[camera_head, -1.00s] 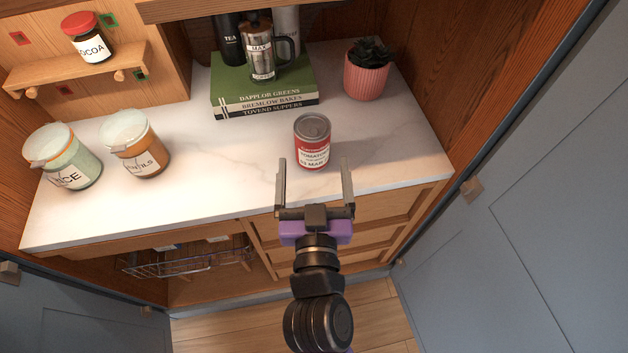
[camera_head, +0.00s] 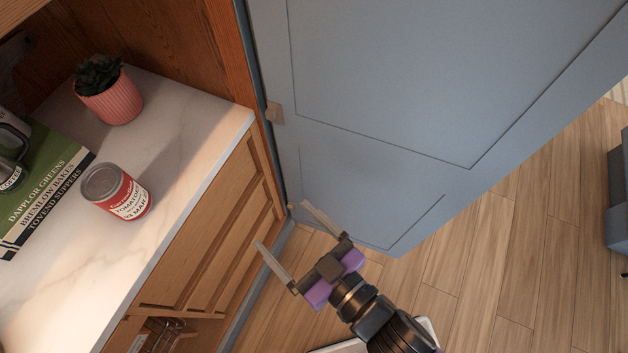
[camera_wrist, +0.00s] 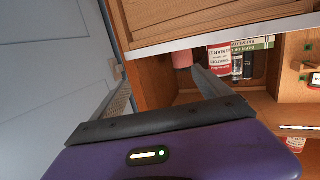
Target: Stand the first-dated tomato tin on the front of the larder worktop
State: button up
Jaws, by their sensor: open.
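A red and white tomato tin (camera_head: 117,192) stands upright on the pale marble worktop (camera_head: 190,135), near the books and set back from the front edge. A red and white tin, seemingly the same one, shows small in the wrist view (camera_wrist: 218,60). My gripper (camera_head: 281,223) is open and empty. It is to the right of the tin, clear of the worktop, in front of the drawers and the blue door. Nothing is between its fingers.
Stacked green and white books (camera_head: 45,190) lie left of the tin. An open blue door (camera_head: 380,100) rises beyond my gripper. The wooden floor (camera_head: 500,260) at right is mostly clear.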

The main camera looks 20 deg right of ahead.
jog(key=s+d+r+m+h, duration=0.2)
jog(key=s+d+h, duration=0.1)
jog(key=s+d, duration=0.5)
jog(key=s+d+r+m+h, duration=0.3)
jog(key=s+d+h, duration=0.1)
jog(key=s+d, duration=0.4)
jog(key=shift+s+d+m+h, duration=0.3)
jog(key=shift+d, duration=0.95)
jog(key=shift+f, duration=0.1)
